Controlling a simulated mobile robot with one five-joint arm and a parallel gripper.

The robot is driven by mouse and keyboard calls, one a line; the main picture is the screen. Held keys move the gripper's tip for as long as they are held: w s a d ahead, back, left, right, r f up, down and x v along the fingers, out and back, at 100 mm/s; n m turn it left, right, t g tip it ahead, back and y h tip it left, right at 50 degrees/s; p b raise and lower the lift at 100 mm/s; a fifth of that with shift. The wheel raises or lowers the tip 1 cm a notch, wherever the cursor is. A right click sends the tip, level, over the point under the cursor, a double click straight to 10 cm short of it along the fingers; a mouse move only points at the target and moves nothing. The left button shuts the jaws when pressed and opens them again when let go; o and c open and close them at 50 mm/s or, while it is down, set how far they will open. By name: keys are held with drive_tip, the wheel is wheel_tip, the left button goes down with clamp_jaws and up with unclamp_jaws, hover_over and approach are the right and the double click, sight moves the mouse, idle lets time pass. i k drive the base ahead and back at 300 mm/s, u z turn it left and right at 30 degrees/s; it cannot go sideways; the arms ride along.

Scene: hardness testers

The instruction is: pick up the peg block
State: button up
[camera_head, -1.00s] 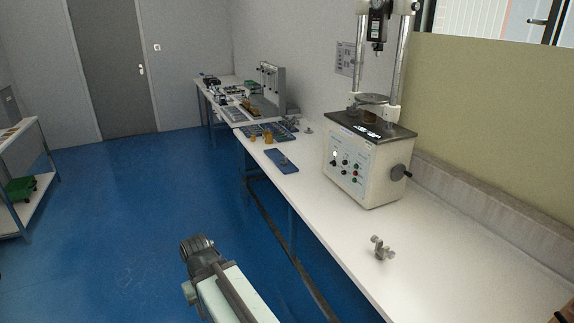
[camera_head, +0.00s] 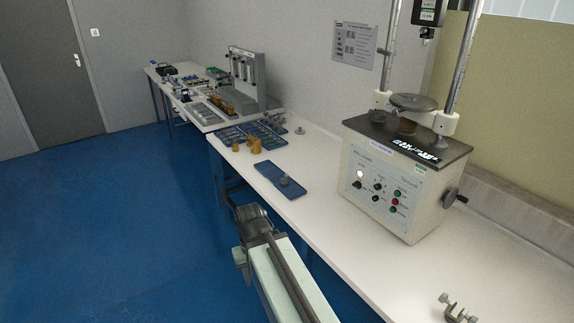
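I cannot tell for certain which thing is the peg block. A flat blue block (camera_head: 270,173) with a small grey round piece (camera_head: 285,181) on it lies near the front edge of the white bench. A small grey metal piece with knobs (camera_head: 455,309) stands at the lower right of the bench. My gripper (camera_head: 250,222) is at the end of my arm, in front of the bench's front edge, apart from both. Its fingers are seen from behind and too small to tell whether they are open.
A testing machine (camera_head: 390,190) with two columns stands on the bench (camera_head: 330,232). Brass cylinders (camera_head: 256,145) and blue trays (camera_head: 232,137) lie further back. A second bench (camera_head: 205,124) beyond holds more equipment. The blue floor (camera_head: 90,220) at left is clear.

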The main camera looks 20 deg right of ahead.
sight(285, 181)
drive_tip(key=u, duration=0.1)
drive_tip(key=i, duration=1.45)
drive_tip(key=u, duration=1.35)
drive_tip(key=i, duration=0.75)
drive_tip(key=u, duration=0.6)
drive_tip(key=i, duration=0.55)
drive_tip(key=z, duration=0.2)
drive_tip(key=k, duration=0.55)
drive_tip(key=u, duration=0.1)
